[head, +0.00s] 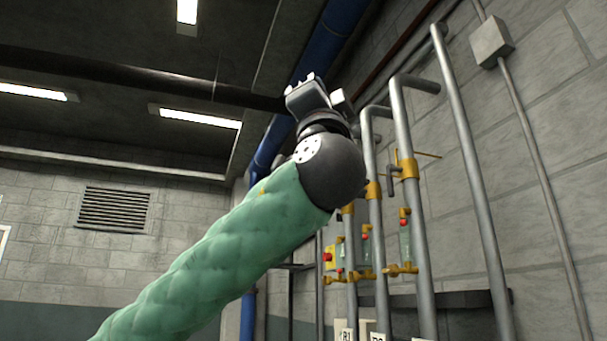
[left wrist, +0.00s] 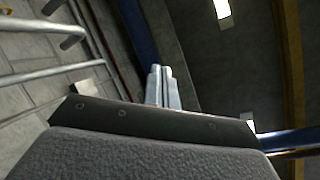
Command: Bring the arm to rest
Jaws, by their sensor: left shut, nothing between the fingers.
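My left arm comes in from the lower left of the head view in a green quilted sleeve and reaches up to the middle. My left gripper (head: 318,95) is at its end, raised high in front of the upper pipes and the ceiling. In the left wrist view the two pale fingers of the left gripper (left wrist: 162,72) lie side by side, shut, with nothing seen between them. My right gripper is in neither view.
Grey vertical pipes (head: 412,190) with yellow valve fittings (head: 405,268) stand along the right wall, close to my left arm. A red and yellow switch box (head: 330,256) is behind it. A blue pipe (head: 325,42) runs overhead. Open air lies to the left.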

